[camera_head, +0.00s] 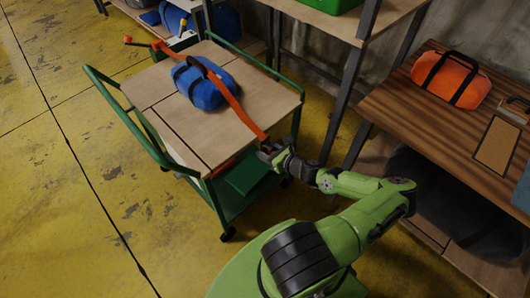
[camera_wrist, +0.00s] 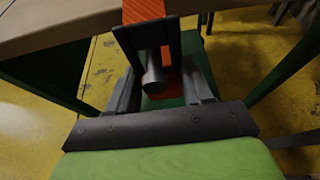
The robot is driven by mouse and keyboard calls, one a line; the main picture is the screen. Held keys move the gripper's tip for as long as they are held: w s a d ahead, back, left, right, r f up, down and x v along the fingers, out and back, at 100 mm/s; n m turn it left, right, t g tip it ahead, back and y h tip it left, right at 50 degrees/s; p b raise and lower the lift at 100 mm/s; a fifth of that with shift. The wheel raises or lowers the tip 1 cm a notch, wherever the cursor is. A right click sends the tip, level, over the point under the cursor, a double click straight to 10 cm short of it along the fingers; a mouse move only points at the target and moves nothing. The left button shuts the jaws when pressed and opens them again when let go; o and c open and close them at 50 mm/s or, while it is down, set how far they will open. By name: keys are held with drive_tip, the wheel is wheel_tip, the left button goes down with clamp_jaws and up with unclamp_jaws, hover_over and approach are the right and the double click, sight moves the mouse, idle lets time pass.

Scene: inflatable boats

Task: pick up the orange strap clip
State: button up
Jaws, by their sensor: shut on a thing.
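A long orange strap (camera_head: 228,97) runs across the wooden top of the green cart (camera_head: 158,91), past a blue bag (camera_head: 204,87), to the cart's near right corner. In the wrist view the orange strap (camera_wrist: 143,10) comes over the board's edge and ends in a dark clip (camera_wrist: 152,72) with a frame and a round bar. My gripper (camera_head: 266,147) is at that corner, just off the edge. In the wrist view its fingers (camera_wrist: 160,88) stand on either side of the clip, shut on it. The fingertips are partly hidden by the clip.
The cart's lower green shelf (camera_head: 241,174) lies below my gripper. A wooden table (camera_head: 398,92) with an orange bag (camera_head: 451,80) and a clipboard (camera_head: 497,145) stands at the right. A metal table leg (camera_head: 345,97) rises close behind my gripper. Yellow floor is clear at the left.

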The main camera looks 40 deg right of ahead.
drive_tip(key=shift+s+r+p, duration=0.15)
drive_tip(key=shift+r+p, duration=0.3)
drive_tip(key=s+p, duration=0.1)
drive_tip(key=s, duration=1.6)
drive_tip(key=shift+s+d+f+p, duration=0.15)
drive_tip(key=shift+s+d+p, duration=0.1)
drive_tip(key=shift+s+p, duration=0.15)
